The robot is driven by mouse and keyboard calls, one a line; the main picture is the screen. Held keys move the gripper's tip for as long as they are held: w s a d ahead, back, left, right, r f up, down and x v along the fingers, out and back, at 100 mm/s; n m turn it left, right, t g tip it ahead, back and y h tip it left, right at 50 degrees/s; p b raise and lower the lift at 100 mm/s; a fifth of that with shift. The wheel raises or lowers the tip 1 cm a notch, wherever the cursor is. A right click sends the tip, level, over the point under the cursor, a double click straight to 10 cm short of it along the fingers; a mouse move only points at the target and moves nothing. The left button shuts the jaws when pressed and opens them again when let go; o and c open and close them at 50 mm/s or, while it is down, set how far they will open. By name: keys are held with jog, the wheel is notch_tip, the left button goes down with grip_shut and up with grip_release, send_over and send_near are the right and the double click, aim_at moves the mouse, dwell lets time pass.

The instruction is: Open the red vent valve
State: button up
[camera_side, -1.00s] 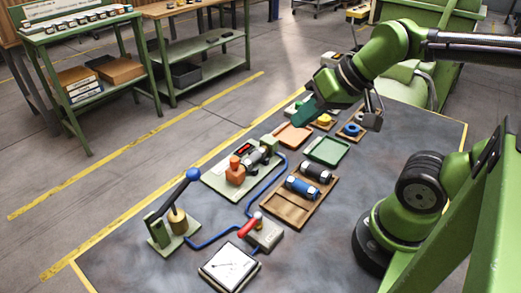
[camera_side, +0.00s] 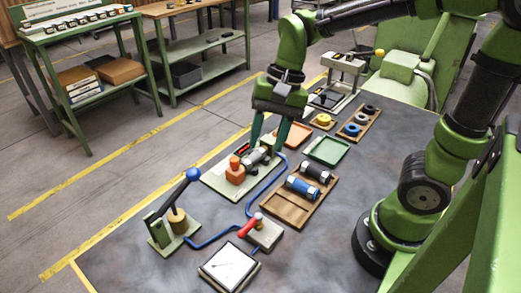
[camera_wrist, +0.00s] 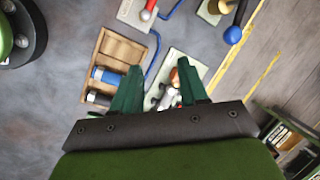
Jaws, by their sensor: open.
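The red vent valve is a red-tipped lever (camera_side: 250,225) on a pale grey block (camera_side: 266,235) near the front middle of the table. In the wrist view its red tip (camera_wrist: 145,15) shows at the top edge, partly cut off. My gripper (camera_side: 267,147) is open and points down, above the green plate with an orange block and grey cylinder, well behind the valve. Its two green fingers (camera_wrist: 158,66) stand apart in the wrist view, nothing held between them. They partly hide the cylinder fitting.
A blue-knobbed lever (camera_side: 192,175) stands at front left. A blue hose (camera_side: 212,240) runs past the valve. A wooden tray (camera_side: 292,210) holds blue and black cylinders to the right. A white dial plate (camera_side: 229,266) lies in front. Bare table lies at front right.

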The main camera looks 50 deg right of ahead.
jog(key=w+a+m+g+y, duration=0.1)
jog(key=w+a+m+g, duration=0.15)
jog(key=m, duration=0.55)
send_near(247, 225)
jog(key=shift+g, duration=0.35)
jog(key=x, duration=0.8)
jog(key=shift+w+f, duration=0.1)
jog(key=shift+w, duration=0.15)
jog(key=shift+c, duration=0.2)
grip_shut()
